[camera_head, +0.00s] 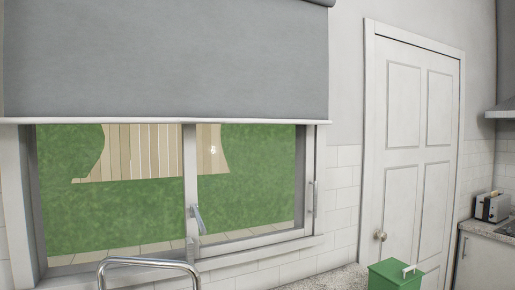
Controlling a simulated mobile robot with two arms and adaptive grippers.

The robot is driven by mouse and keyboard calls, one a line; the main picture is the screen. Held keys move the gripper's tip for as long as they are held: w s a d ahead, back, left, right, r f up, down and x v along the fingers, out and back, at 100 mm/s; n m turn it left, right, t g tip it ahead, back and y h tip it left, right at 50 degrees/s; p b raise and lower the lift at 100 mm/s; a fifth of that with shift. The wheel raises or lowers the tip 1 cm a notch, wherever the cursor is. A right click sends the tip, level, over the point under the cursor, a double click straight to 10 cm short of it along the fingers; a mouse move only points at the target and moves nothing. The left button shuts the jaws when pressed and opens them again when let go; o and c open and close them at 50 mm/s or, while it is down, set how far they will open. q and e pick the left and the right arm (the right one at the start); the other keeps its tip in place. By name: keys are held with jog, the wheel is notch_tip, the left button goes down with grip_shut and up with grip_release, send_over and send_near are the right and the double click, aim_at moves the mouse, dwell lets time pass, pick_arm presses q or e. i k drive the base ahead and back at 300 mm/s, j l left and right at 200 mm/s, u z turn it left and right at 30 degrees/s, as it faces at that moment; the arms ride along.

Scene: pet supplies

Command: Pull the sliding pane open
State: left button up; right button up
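A window with a white frame fills the left and middle of the head view. Its right sliding pane (245,205) stands beside the left pane (110,190), with a white upright between them. A vertical handle (310,197) sits on the right edge of the frame. A grey lever-like piece (198,220) shows at the middle upright; whether it is a latch or part of a tap is unclear. I cannot see an open gap. Neither of my grippers is in view.
A grey roller blind (165,60) covers the window's upper part. A curved metal tube (150,263) rises below the window. A toaster (491,207) sits on the right counter.

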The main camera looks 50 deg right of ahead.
aim_at(189, 130)
jog(key=z, duration=1.55)
jog(key=i+l+z, duration=0.1)
jog(key=l+z, duration=0.25)
jog(key=i+l+z, duration=0.4)
jog(key=l+z, duration=0.25)
jog(key=l, duration=0.15)
